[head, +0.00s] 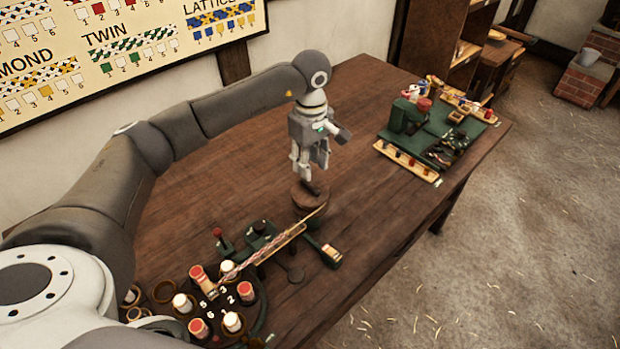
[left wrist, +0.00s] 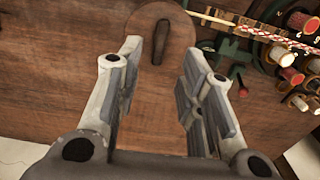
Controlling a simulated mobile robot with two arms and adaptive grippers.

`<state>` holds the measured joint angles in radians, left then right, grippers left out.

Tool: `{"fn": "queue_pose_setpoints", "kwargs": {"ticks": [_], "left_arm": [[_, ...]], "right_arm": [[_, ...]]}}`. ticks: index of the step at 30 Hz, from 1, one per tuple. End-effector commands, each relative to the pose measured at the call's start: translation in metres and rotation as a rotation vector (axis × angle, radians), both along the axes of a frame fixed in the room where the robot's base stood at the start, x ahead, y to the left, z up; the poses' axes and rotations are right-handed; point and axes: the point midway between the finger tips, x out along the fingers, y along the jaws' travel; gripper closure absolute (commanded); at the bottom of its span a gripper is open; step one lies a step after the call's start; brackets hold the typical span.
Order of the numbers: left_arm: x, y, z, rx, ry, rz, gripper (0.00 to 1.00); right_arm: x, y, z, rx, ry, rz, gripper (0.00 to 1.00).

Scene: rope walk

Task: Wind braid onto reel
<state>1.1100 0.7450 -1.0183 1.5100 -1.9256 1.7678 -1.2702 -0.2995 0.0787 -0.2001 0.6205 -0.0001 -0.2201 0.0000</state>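My left gripper (head: 312,182) points down just above a round wooden reel (head: 311,202) with a dark crank handle. In the left wrist view the gripper (left wrist: 158,75) has its fingers spread with nothing between them. The reel's flat disc (left wrist: 143,52) and its dark handle (left wrist: 161,42) lie just beyond the fingertips. A red-and-white braid (head: 255,257) runs from the bobbin stand along a pale wooden strip toward the reel. The braid also shows at the top right of the left wrist view (left wrist: 283,38). I cannot tell whether its end touches the reel. My right gripper is out of view.
A round stand (head: 222,308) with red and white bobbins and numbers sits at the near left. A second green braiding station (head: 410,130) with bobbins stands at the table's far right. A pattern chart hangs on the wall.

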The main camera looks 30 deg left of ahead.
Motion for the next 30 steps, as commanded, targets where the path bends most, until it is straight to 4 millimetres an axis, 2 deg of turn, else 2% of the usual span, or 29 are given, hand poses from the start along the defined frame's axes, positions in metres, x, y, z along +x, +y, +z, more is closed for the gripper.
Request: {"fn": "queue_pose_setpoints", "kwargs": {"ticks": [1, 6, 12, 23, 30], "left_arm": [[-0.002, 0.0, -0.009, -0.001, 0.006, 0.0, 0.65], [-0.001, -0.001, -0.04, -0.002, 0.005, 0.0, 0.65], [0.0, -0.001, -0.063, -0.003, 0.002, 0.0, 0.65], [0.0, -0.001, -0.07, -0.003, -0.001, -0.001, 0.65], [0.0, -0.001, -0.07, -0.003, -0.001, 0.0, 0.95]], "right_arm": [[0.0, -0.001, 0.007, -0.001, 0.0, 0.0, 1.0], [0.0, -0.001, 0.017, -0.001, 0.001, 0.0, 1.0], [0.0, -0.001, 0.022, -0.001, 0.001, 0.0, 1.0], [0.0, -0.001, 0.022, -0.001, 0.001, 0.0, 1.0], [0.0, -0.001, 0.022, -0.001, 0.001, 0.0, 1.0]]}}
